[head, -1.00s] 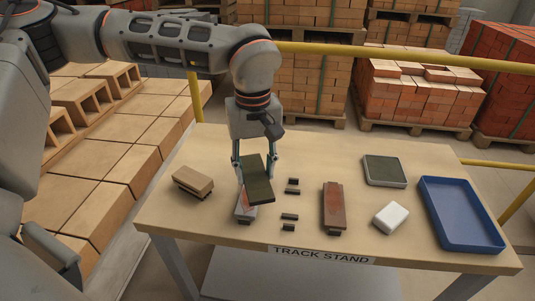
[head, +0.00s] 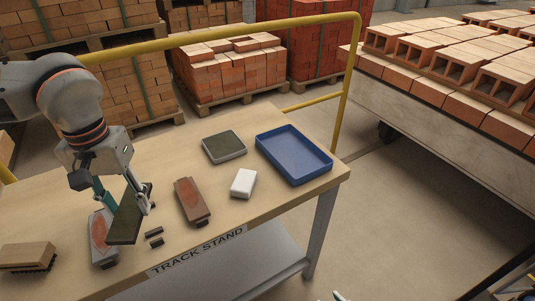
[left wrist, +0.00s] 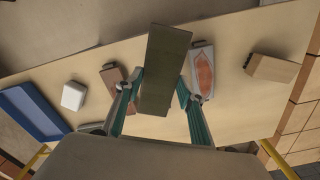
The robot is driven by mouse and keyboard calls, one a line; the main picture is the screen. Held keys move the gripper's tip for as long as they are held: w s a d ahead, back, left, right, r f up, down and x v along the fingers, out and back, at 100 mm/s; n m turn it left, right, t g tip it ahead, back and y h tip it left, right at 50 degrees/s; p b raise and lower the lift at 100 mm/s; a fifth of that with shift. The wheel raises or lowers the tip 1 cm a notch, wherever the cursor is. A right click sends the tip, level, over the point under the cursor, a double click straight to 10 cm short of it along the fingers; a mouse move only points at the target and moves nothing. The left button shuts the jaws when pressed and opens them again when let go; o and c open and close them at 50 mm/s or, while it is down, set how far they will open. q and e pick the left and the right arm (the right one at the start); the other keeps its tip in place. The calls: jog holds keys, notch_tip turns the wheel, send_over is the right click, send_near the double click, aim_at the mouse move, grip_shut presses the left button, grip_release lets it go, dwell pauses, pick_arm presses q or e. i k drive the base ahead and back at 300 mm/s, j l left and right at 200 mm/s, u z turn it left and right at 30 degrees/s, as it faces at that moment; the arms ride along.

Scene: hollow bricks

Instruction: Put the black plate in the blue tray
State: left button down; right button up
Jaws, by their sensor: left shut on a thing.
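The black plate (head: 130,217), a dark greenish-black slab, is held by my left gripper (head: 122,203) at the left of the table in the head view. In the left wrist view the plate (left wrist: 166,65) sits between the two fingers of the gripper (left wrist: 162,88). In the head view the plate is tilted and partly covers a grey block with a reddish face (head: 101,238). The blue tray (head: 295,153) lies empty at the table's right end, and its corner shows in the left wrist view (left wrist: 30,113).
Between plate and tray are a red-brown brush-like block (head: 191,200), a white block (head: 243,183) and a grey-framed dark pad (head: 224,147). Small dark pieces (head: 154,237) lie near the front edge. A tan brush (head: 27,256) is at left. A yellow rail (head: 220,31) runs behind.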

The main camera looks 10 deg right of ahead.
aim_at(292, 155)
jog(key=i+z, duration=0.15)
jog(key=z, duration=0.3)
jog(key=i+z, duration=0.15)
jog(key=z, duration=0.3)
jog(key=i, duration=0.25)
jog(key=j, duration=0.1)
